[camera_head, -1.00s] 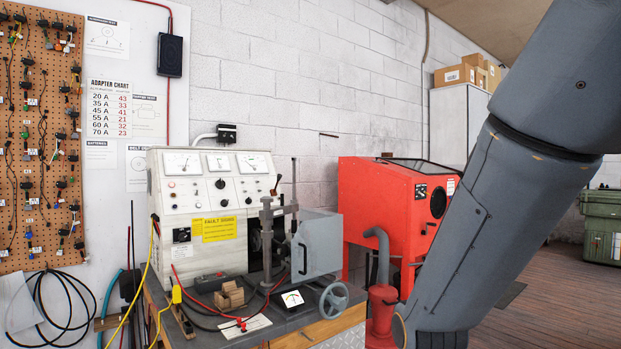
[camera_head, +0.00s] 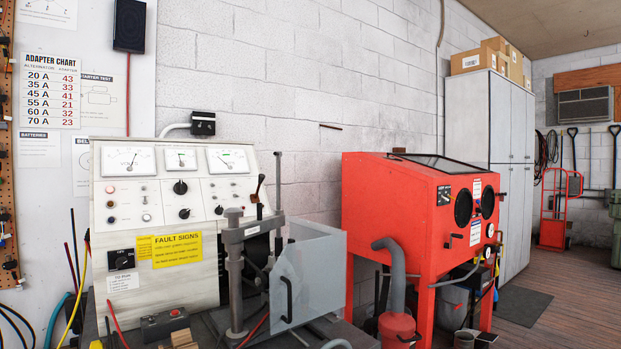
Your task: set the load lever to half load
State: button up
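The white test bench (camera_head: 135,285) stands at the left, with three dials across its top and knobs below. A short dark lever (camera_head: 258,189) with a black grip sits at the right edge of its panel, tilted slightly from upright. It looks like the load lever; its scale marks cannot be read. A taller dark upright bar (camera_head: 278,190) stands just right of it. A grey clamp post (camera_head: 234,270) stands in front and hides part of the panel's lower right. My gripper is not in view.
An open grey guard door (camera_head: 315,275) with a black handle juts out at the bench's right. A red blast cabinet (camera_head: 395,215) stands beyond it, with a red canister and grey hose (camera_head: 396,275) in front. Open floor (camera_head: 560,310) lies at the far right.

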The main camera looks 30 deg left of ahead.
aim_at(261, 177)
jog(key=z, duration=0.05)
jog(key=i, duration=0.7)
jog(key=u, duration=0.8)
jog(key=i, duration=0.95)
jog(key=u, duration=0.85)
